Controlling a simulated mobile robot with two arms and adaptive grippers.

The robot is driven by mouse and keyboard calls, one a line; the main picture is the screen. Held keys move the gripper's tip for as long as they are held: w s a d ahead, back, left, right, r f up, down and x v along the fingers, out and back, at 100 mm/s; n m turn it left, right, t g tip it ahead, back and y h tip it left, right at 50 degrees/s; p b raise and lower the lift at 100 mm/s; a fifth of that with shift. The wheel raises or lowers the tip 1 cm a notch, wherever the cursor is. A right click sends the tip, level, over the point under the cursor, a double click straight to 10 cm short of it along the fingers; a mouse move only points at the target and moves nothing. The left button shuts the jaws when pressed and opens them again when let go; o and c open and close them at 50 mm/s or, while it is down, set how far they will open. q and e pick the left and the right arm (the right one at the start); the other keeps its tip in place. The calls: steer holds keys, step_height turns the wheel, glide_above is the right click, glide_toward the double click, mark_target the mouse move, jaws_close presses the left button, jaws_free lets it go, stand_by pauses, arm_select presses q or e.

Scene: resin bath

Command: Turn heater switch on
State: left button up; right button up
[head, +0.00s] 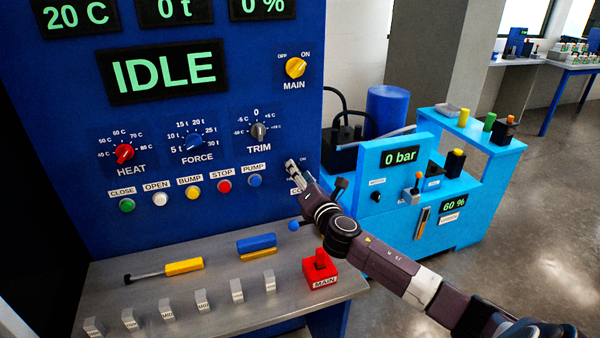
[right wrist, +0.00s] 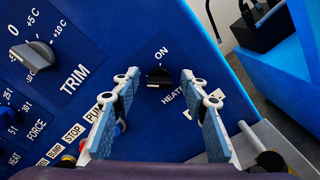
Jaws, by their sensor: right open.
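The heater switch (right wrist: 159,76) is a small black knob on the blue panel, with ON printed above it and a partly hidden HEATER label (right wrist: 172,96) below. In the right wrist view my right gripper (right wrist: 159,85) is open, with one finger on each side of the switch. No contact can be made out, and the knob's exact setting is hard to tell. In the head view my right gripper (head: 296,170) is at the lower right of the panel and hides most of the switch. My left gripper is not in view.
A TRIM knob (head: 258,132) and several coloured buttons are left of the gripper. A light-blue pump unit (head: 455,190) stands to the right. Open floor lies further right.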

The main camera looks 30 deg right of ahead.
steer(key=shift+w, duration=0.15)
jaws_close()
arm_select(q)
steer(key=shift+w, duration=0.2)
arm_select(e)
steer(key=shift+m, duration=0.4)
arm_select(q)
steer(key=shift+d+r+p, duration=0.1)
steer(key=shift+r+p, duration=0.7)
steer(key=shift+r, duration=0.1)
arm_select(e)
steer(key=shift+f+m, duration=0.15)
steer(key=shift+m, duration=4.05)
steer(key=shift+f+m, duration=0.15)
steer(key=shift+m, duration=4.35)
